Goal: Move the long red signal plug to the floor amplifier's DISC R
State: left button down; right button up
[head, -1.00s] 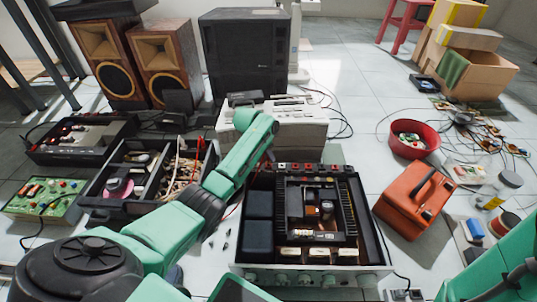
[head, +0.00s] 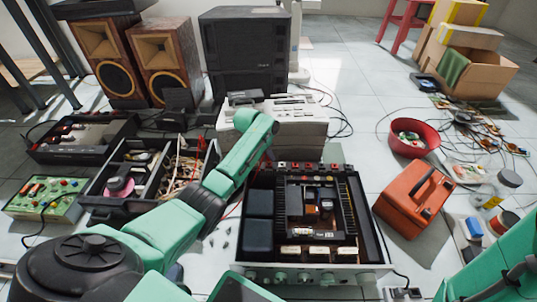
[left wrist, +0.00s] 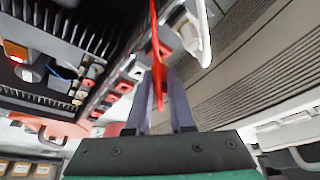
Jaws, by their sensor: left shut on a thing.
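The floor amplifier (head: 258,267) stands open-topped in front of me, with its row of red and white sockets (head: 300,167) along the far edge. In the left wrist view that socket row (left wrist: 122,88) runs diagonally on the left; its labels are too small to read, so I cannot tell which is DISC R. My left gripper (left wrist: 160,82) is shut on the long red plug (left wrist: 157,45), held between the fingertips beside the socket row. I cannot tell whether the plug touches a socket. In the head view my left arm hides most of this. My right gripper is out of view.
A pale hifi unit (head: 305,130) stands close behind the amplifier, leaving a narrow gap. A divided black tray (head: 110,208) with cables is to the left. An orange case (head: 412,205) and a red bowl (head: 412,150) are to the right. Loose cables lie around.

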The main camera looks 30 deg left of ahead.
pick_arm(q)
jog(key=shift+f, duration=0.65)
dwell(0.4)
jog(key=shift+f+p, duration=0.2)
jog(key=shift+p, duration=0.35)
dwell(2.9)
jog(key=c, duration=0.7)
grip_release()
